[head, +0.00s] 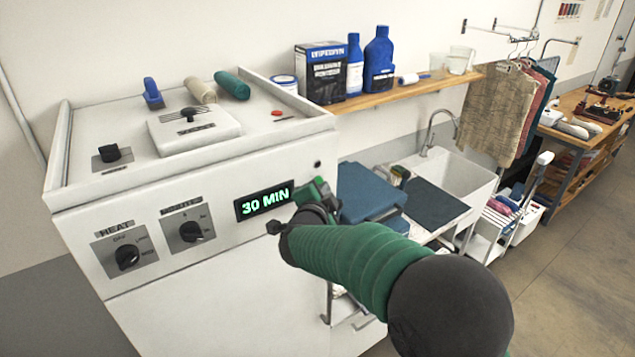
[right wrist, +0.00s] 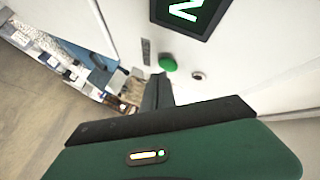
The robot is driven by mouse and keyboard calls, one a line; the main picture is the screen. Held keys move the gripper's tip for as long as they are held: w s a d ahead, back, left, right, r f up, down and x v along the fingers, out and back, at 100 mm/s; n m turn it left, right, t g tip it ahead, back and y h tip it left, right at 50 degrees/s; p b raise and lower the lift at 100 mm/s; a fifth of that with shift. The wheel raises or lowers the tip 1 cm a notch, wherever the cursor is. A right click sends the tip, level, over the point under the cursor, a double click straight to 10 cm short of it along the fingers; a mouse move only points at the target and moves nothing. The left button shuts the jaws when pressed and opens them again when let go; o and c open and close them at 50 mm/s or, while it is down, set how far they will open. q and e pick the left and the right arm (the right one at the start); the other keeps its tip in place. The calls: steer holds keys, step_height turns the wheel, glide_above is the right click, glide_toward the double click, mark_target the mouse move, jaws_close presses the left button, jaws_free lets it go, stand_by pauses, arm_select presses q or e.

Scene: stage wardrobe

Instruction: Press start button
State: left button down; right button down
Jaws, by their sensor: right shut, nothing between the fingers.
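A white machine (head: 210,275) stands at the left, with a lit display (head: 264,202) reading 30 MIN. In the right wrist view the display (right wrist: 190,12) is at the top edge. A round green button (right wrist: 168,63) sits on the panel below it, in front of my right gripper (right wrist: 160,92). In the head view my right gripper (head: 318,190) is at the panel just right of the display, shut and empty. It seems to cover the button there. I cannot tell whether the fingers touch the button. My left gripper is not in view.
Heat knob (head: 127,257) and a second knob (head: 191,231) are left of the display. A small round fitting (right wrist: 198,76) is beside the button. Blue folded cloth (head: 368,192), a sink (head: 458,175) and a shelf (head: 400,92) with bottles lie to the right.

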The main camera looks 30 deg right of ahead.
steer(key=shift+w, duration=0.2)
steer(key=shift+w, duration=0.35)
stand_by(0.8)
steer(key=shift+s, duration=0.8)
steer(key=s, duration=0.1)
steer(key=s+b, duration=0.1)
steer(key=s, duration=0.3)
steer(key=shift+d, duration=0.25)
steer(key=shift+w, duration=0.1)
